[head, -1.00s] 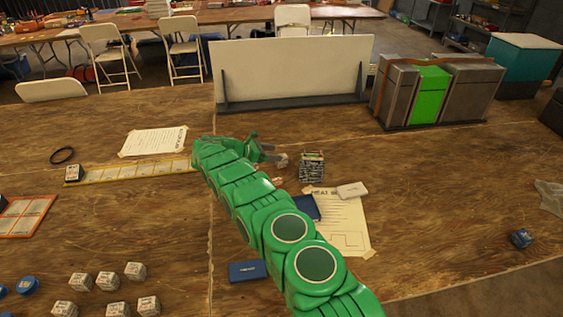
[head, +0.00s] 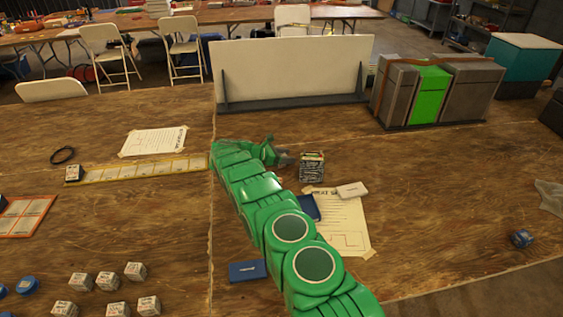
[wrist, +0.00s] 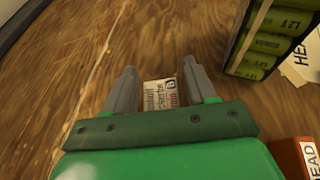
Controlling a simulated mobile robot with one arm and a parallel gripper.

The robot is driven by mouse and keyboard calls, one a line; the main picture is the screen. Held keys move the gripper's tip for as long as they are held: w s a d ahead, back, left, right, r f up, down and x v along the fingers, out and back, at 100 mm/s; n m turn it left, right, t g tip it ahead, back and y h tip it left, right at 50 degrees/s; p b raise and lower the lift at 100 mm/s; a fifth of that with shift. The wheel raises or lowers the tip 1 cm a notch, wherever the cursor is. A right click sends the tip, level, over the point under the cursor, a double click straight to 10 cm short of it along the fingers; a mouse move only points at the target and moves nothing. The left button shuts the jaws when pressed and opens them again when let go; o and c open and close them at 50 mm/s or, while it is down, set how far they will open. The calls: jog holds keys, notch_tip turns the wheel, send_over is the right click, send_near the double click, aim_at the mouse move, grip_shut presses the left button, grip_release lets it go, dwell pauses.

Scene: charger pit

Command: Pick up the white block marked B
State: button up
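A small white block (wrist: 160,93) with dark and red print lies on the wooden table between my fingertips in the wrist view. It has a dark mark at one corner, too small to read as a letter. My gripper (wrist: 160,82) is open, with one finger on each side of the block; I cannot tell whether either touches it. In the head view my gripper (head: 276,157) is low over the table, just left of a dark stack, and this block is not visible there.
A green battery stack (wrist: 268,42), dark in the head view (head: 312,167), stands close to the right finger. Several white blocks (head: 135,271) sit at the front left. A white panel (head: 290,68) stands behind. The right side of the table is mostly clear.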

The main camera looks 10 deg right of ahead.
jog(key=c, duration=0.8)
jog(key=shift+r, duration=0.1)
notch_tip(320, 180, up, 3)
jog(key=shift+r, duration=0.2)
jog(key=s+r, duration=0.9)
jog(key=s, duration=0.5)
jog(key=shift+a+r, duration=0.2)
